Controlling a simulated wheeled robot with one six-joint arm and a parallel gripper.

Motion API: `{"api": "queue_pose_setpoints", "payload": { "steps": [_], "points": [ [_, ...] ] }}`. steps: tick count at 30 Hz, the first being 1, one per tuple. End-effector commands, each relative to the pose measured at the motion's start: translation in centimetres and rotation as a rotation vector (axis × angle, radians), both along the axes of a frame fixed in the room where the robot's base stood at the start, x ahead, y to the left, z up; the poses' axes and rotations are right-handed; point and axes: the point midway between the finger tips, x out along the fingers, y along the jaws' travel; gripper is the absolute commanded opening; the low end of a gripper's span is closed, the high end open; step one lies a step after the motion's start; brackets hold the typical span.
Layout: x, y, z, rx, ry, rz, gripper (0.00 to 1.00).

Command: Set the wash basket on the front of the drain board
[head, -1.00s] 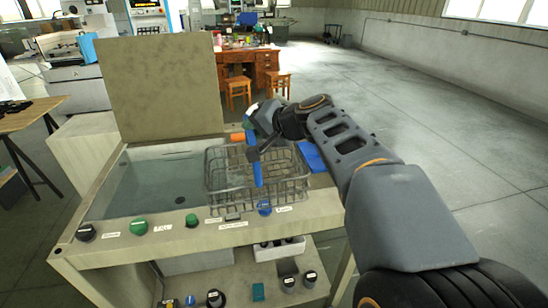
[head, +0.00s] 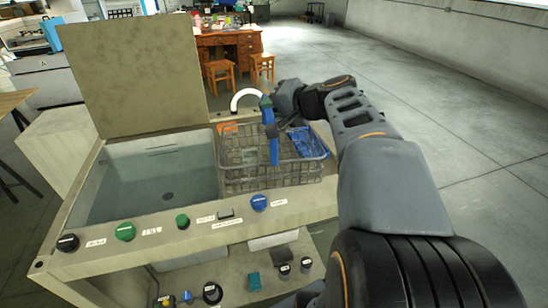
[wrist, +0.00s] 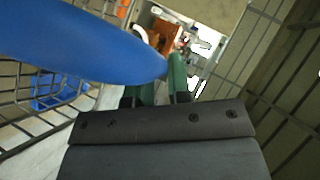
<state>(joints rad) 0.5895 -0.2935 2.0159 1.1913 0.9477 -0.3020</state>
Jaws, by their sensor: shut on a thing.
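The wash basket (head: 272,174) is a grey wire basket with a blue handle bar. In the head view it is over the drain board (head: 314,193), right of the open water tank (head: 160,183). It looks about level; I cannot tell whether its base touches the board. My gripper (head: 268,103) is shut on the top of the blue handle (head: 272,145). In the wrist view the green fingertips (wrist: 166,82) are close together beside the blue handle (wrist: 75,42), with basket wires on both sides. The basket hides most of the board.
A blue item (head: 322,138) and an orange item (head: 229,128) show behind the basket's wires, near a white curved pipe (head: 243,94). Knobs (head: 125,231) line the front ledge. An upright lid (head: 140,75) stands behind the tank. Open floor lies right.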

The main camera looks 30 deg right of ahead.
Motion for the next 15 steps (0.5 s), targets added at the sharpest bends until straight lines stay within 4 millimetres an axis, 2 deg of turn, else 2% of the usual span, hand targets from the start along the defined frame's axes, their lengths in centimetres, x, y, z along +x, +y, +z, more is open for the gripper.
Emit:
{"api": "queue_pose_setpoints", "payload": {
  "steps": [4, 11, 15],
  "points": [
    [-1.0, -0.8, 0.2, 0.012, -0.008, 0.016, 0.00],
    [-1.7, 0.0, 0.1, 0.019, -0.016, 0.084, 0.00],
    [-1.4, 0.4, -0.1, 0.020, -0.021, 0.123, 0.00]
  ]
}}
